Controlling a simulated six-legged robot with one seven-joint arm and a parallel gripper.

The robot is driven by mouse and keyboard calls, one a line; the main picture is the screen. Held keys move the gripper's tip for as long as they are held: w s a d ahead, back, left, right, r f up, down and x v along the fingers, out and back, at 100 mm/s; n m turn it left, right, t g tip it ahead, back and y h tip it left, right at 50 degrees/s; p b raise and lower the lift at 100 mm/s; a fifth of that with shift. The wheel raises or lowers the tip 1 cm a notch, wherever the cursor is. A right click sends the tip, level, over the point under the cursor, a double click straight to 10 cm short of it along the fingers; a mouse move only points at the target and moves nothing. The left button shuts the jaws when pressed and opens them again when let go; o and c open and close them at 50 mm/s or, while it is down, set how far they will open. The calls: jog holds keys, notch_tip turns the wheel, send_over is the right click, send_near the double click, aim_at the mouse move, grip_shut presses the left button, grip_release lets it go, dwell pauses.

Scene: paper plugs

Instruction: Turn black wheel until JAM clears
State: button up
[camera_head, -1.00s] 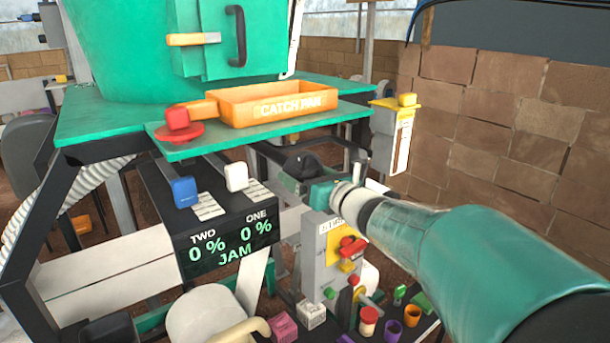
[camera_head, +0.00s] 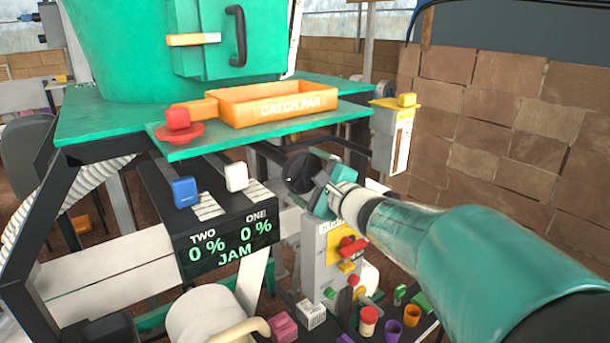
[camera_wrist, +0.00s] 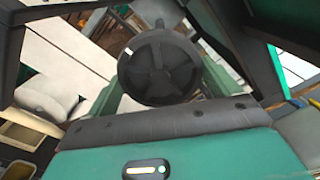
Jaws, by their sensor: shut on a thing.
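The black wheel (camera_head: 303,172) sits under the green bench, right of the display; its spoked face fills the middle of the wrist view (camera_wrist: 158,66). My gripper (camera_head: 320,187), teal and black, is shut on the wheel at its right side in the head view. The exact contact of the fingertips is hidden. The dark display (camera_head: 228,244) reads TWO 0 %, ONE 0 % and JAM in green.
The orange catch pan (camera_head: 275,104) rests on the green shelf above the wheel. A grey box with a yellow panel and red knob (camera_head: 350,245) stands below my gripper. Coloured cups and blocks lie near the floor. A brick wall (camera_head: 510,130) is at the right.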

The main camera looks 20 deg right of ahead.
aim_at(305, 175)
jog(key=n, duration=1.2)
jog(key=o, duration=0.8)
jog(key=shift+v, duration=2.05)
